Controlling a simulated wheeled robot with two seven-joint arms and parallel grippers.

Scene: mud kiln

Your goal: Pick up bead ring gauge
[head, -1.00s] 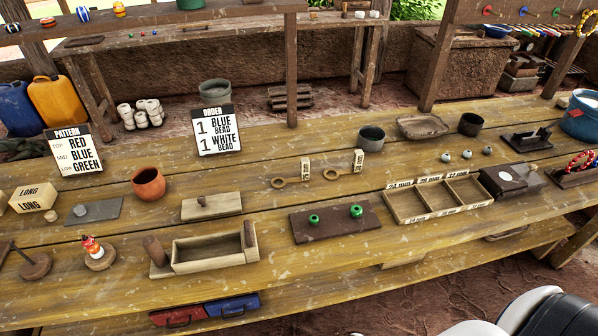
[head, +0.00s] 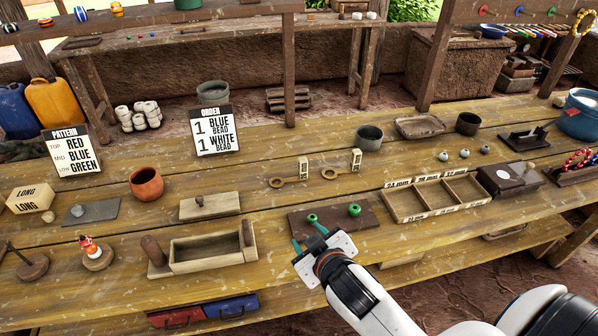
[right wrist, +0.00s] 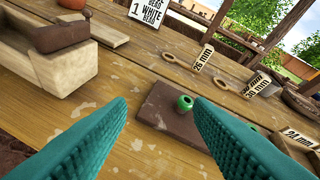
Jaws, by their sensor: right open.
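Two wooden ring gauges lie on the workbench, each a flat ring with a handle and an upright label block. The left gauge (head: 277,182) also shows in the right wrist view (right wrist: 171,58), its label (right wrist: 204,57) reading what looks like 26 mm. The right gauge (head: 331,171) shows there too (right wrist: 221,86), with a label that looks like 30 mm. My right gripper (head: 307,237) is open and empty, nearer the front edge than both gauges, by the brown board's left front. Its teal fingers (right wrist: 160,106) spread wide in the wrist view. My left gripper is out of view.
The brown board (head: 340,226) with two green beads (head: 354,210) lies between my right gripper and the gauges. A wooden box (head: 208,250) stands left, a three-part tray (head: 410,208) right. Order sign (head: 213,143) and grey cup (head: 369,137) stand behind.

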